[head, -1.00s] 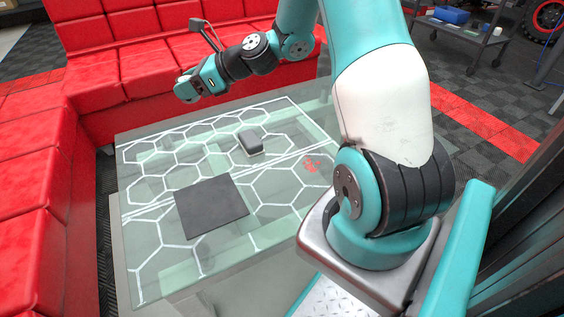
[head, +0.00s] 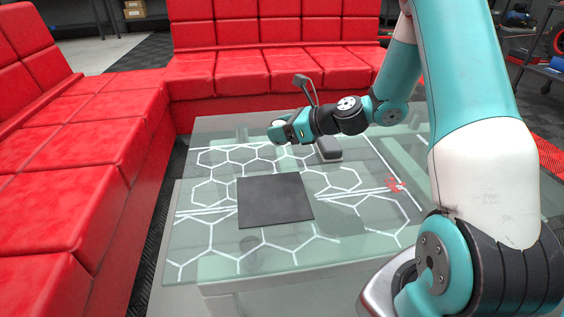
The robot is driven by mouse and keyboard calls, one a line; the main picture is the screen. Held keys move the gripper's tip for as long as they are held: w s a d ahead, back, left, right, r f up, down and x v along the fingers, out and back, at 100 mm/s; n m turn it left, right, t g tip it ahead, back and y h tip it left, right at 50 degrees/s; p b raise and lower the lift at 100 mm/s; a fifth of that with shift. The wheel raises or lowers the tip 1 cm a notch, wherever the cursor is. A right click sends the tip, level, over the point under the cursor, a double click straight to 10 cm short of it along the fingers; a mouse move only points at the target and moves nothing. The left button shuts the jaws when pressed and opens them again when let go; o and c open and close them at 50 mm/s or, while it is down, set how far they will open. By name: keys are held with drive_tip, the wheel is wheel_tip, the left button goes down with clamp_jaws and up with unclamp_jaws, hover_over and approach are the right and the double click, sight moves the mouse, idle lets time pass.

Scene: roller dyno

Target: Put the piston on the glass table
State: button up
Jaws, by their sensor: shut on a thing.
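The glass table (head: 350,226) has white hexagon lines on its top and fills the middle of the view. My gripper (head: 279,131) is above the far part of the table, left of the wrist. It is shut on a small grey thing at its tip, which I take to be the piston (head: 275,129). Most of the piston is hidden by the jaws or too small to make out. It is held clear of the glass.
A flat dark square mat (head: 275,200) lies on the table. A grey rounded block (head: 328,150) sits at its far side, near my wrist. Red sofas (head: 90,180) border the table at left and back.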

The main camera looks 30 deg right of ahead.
sight(281, 162)
wheel_tip(281, 162, down, 7)
drive_tip(key=b, duration=0.3)
drive_tip(key=shift+r, duration=0.25)
drive_tip(key=o, duration=1)
drive_tip(key=shift+c, duration=0.2)
